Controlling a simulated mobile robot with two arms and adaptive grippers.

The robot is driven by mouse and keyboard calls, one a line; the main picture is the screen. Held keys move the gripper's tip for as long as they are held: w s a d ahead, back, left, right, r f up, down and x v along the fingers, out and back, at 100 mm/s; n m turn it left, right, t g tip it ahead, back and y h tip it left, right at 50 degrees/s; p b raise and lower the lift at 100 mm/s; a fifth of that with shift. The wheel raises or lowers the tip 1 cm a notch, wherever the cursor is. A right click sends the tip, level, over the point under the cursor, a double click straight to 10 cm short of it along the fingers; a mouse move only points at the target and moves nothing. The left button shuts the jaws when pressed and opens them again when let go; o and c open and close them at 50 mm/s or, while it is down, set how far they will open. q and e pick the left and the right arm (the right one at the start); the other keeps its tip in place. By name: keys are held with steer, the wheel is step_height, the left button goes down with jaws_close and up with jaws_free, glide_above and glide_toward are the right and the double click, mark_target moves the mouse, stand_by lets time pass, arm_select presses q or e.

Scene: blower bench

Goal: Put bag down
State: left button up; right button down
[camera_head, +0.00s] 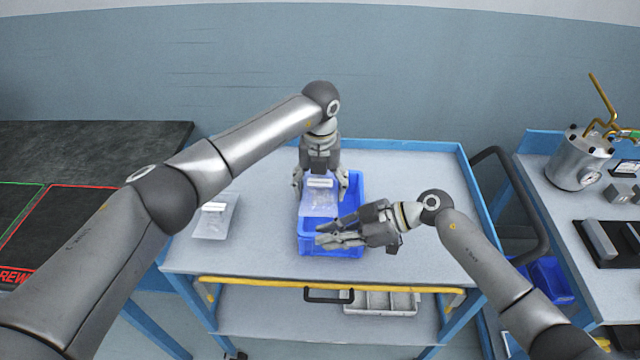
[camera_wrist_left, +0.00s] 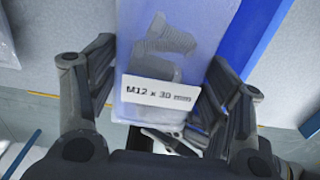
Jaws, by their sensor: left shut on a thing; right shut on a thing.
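A clear bag (camera_head: 319,207) with a white label hangs upright at my left gripper (camera_head: 320,188), inside or just above the blue bin (camera_head: 352,192). My left gripper points down and is shut on the bag. In the left wrist view the bag (camera_wrist_left: 165,45) lies between the fingers; its label reads "M12 x 30 mm" and grey bolts show through it. My right gripper (camera_head: 327,233) reaches in from the right over the front of the bin, just below the bag. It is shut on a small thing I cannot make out.
A second labelled clear bag (camera_head: 215,216) lies flat on the cart top (camera_head: 265,215), left of the bin. Cart top is free around it. A yellow rail (camera_head: 250,284) edges the front. A metal pot with a gauge (camera_head: 577,162) stands on the right bench.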

mark_target(320, 183)
arm_select(q)
steer(key=shift+f, duration=0.2)
steer(key=o, duration=1.3)
step_height(320, 183, up, 13)
steer(key=shift+r, duration=0.15)
arm_select(e)
steer(key=c, duration=1.4)
jaws_free()
steer(key=shift+c, duration=0.2)
